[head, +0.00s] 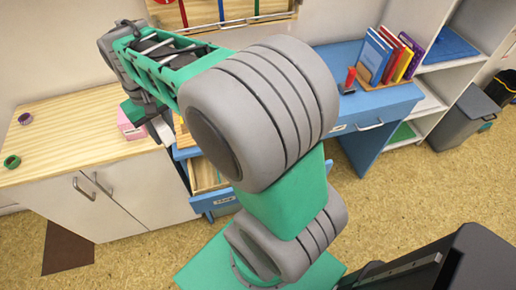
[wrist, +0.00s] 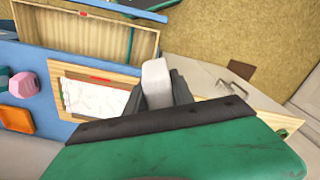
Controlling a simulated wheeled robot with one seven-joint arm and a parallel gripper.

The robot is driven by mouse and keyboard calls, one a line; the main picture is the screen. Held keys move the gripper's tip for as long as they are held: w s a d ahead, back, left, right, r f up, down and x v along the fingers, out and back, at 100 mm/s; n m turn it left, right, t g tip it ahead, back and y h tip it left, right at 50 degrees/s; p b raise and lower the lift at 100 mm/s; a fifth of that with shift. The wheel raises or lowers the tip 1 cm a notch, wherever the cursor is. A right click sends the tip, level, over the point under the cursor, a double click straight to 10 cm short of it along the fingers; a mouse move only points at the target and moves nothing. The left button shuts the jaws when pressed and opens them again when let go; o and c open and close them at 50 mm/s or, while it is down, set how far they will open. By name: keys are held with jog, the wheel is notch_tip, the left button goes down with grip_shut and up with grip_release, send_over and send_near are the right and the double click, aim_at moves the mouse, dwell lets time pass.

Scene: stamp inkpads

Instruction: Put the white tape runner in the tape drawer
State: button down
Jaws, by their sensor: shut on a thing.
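The white tape runner (wrist: 156,78) is a pale block between the fingers of my gripper (wrist: 160,95) in the wrist view. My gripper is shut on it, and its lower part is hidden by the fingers. In the head view, the white runner (head: 162,130) hangs from my gripper near the right end of the wooden counter. An open drawer (head: 222,200) with a blue front and a small label shows below and to the right of it. In the wrist view an open, wood-lined drawer (wrist: 72,35) looks empty, above and left of the runner. My arm hides part of the drawers in the head view.
A pink box (head: 130,125), a purple roll (head: 25,118) and a green roll (head: 12,161) sit on the wooden counter (head: 70,140). A wooden tray with white paper (wrist: 95,97) lies beside my gripper. The blue desk (head: 375,105) holds books and a red stamp.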

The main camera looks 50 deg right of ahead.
jog(key=s+d+f+m+b, duration=0.3)
jog(key=d+f+b, duration=0.15)
jog(key=d, duration=0.45)
jog(key=s+d+f+m+b, duration=0.25)
jog(key=d+f+b, duration=0.2)
jog(key=d, duration=0.45)
jog(key=s+d+f+m+b, duration=0.35)
jog(key=s+d+b, duration=0.35)
jog(key=s+d, duration=0.4)
jog(key=shift+m, duration=0.4)
jog(key=f+b, duration=0.1)
jog(key=f, duration=0.7)
jog(key=f+b, duration=0.1)
jog(key=f, duration=0.8)
jog(key=shift+w+a+f+b, duration=0.15)
jog(key=shift+w+a+b, duration=0.05)
jog(key=shift+b, duration=0.1)
jog(key=shift+f, duration=0.1)
jog(key=c, duration=1.1)
grip_release()
notch_tip(320, 180, up, 12)
jog(key=shift+r+p, duration=0.15)
jog(key=shift+p, duration=0.95)
